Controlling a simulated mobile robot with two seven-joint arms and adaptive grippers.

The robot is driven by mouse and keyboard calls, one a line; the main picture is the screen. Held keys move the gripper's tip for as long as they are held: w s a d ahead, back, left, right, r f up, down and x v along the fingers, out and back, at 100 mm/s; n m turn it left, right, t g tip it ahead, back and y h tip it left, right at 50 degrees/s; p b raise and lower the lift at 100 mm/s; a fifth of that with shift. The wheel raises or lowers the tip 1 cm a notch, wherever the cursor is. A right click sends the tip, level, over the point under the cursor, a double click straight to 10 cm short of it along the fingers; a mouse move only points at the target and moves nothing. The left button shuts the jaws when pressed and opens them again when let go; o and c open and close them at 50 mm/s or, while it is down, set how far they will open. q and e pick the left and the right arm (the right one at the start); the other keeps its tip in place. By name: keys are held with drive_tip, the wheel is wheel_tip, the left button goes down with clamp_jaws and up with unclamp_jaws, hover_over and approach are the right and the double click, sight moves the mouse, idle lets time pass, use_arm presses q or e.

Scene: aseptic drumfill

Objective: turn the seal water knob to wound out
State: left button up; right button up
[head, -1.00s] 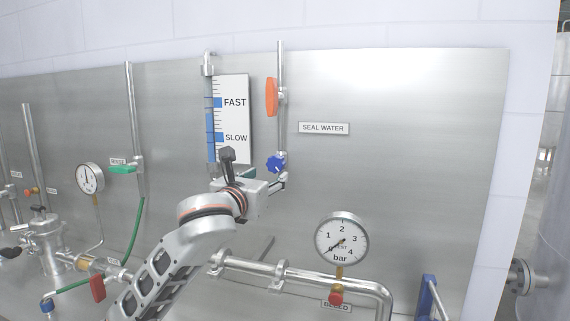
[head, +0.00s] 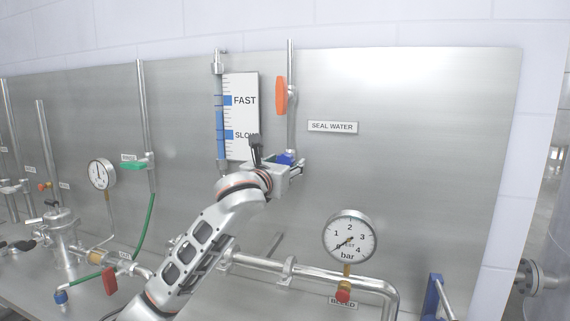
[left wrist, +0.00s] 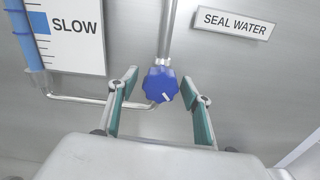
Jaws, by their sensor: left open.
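The seal water knob is a blue lobed knob with a white mark (left wrist: 160,85), in the middle of the left wrist view. In the head view only its top (head: 285,157) shows above my gripper. My left gripper (left wrist: 160,92) is open, with one green-padded finger on each side of the knob and a gap on both sides in the picture. In the head view the left gripper (head: 297,168) is at the knob on the steel panel. Whether the fingertips reach past the knob's face I cannot tell. My right gripper is not in view.
The SEAL WATER label (head: 332,127) is right of the knob. An orange handle (head: 281,95) sits on the pipe above it. The FAST/SLOW flow gauge (head: 240,115) is close on the left. A pressure gauge (head: 350,237) and pipe lie below. The panel at right is bare.

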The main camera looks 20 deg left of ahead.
use_arm(q)
drive_tip(key=shift+c, duration=0.5)
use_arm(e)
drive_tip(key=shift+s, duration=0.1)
use_arm(q)
drive_tip(key=c, duration=1)
drive_tip(key=shift+c, duration=0.2)
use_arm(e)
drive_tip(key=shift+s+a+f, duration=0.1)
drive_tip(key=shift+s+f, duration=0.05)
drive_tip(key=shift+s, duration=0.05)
